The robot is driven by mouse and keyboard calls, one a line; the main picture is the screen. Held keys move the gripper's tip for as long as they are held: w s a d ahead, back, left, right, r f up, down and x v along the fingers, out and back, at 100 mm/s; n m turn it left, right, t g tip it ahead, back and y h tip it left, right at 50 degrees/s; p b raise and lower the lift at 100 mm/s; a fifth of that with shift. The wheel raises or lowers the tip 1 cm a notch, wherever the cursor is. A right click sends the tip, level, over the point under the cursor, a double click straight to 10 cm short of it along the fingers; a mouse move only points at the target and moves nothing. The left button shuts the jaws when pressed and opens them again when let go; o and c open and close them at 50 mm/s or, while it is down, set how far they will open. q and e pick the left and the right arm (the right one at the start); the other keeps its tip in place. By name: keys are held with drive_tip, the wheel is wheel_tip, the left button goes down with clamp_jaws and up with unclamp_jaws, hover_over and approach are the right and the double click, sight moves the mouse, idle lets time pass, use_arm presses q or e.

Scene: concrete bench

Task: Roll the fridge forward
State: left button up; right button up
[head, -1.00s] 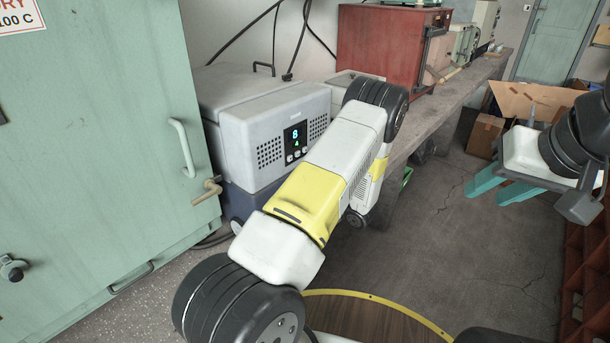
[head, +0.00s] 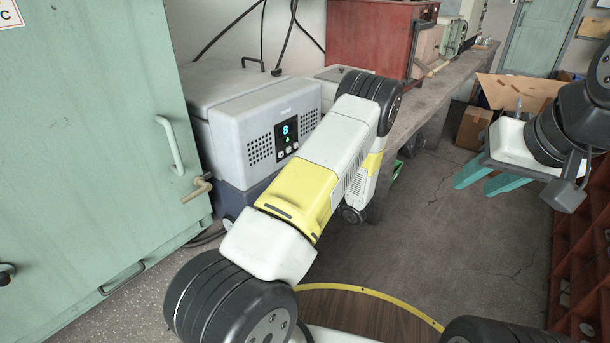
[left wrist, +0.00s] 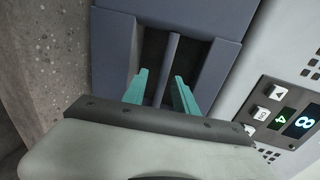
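The fridge (head: 240,125) is a light grey box with a lit display and vents, above a dark blue lower body, on the floor at the left of the head view. In the left wrist view its dark lower body (left wrist: 112,45) has a recess with an upright grey handle bar (left wrist: 170,60). My left gripper (left wrist: 162,78) has its teal fingers apart, one on each side of the bar, with a gap visible at the left finger. In the head view my left arm hides this gripper. My right gripper (head: 474,186) is open and empty, over the floor at the right.
A green cabinet (head: 80,130) stands close left of the fridge. A concrete bench (head: 440,100) with a red box (head: 370,45) runs along the wall behind. A cardboard box (head: 474,128) and red shelving (head: 578,270) are at right. The middle floor is clear.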

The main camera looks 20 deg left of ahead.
use_arm(q)
drive_tip(key=v, duration=0.7)
drive_tip(key=shift+d+r, duration=0.1)
drive_tip(key=s+a+r+n+g+h, duration=0.3)
drive_tip(key=s+r+n+g+h, duration=0.3)
drive_tip(key=s+r, duration=0.85)
drive_tip(key=s+d+r+t+h, duration=0.2)
drive_tip(key=s+d+r+h, duration=0.1)
drive_tip(key=s+r, duration=0.1)
drive_tip(key=s+d+r+m+t+h, duration=0.1)
drive_tip(key=s+d+r+t+h, duration=0.1)
drive_tip(key=r, duration=0.5)
drive_tip(key=s+d+r+m+t+h, duration=0.1)
drive_tip(key=s+d+r+t+h, duration=0.1)
drive_tip(key=s+d+r+h, duration=0.2)
drive_tip(key=shift+s+r+h, duration=0.9)
drive_tip(key=shift+s, duration=0.15)
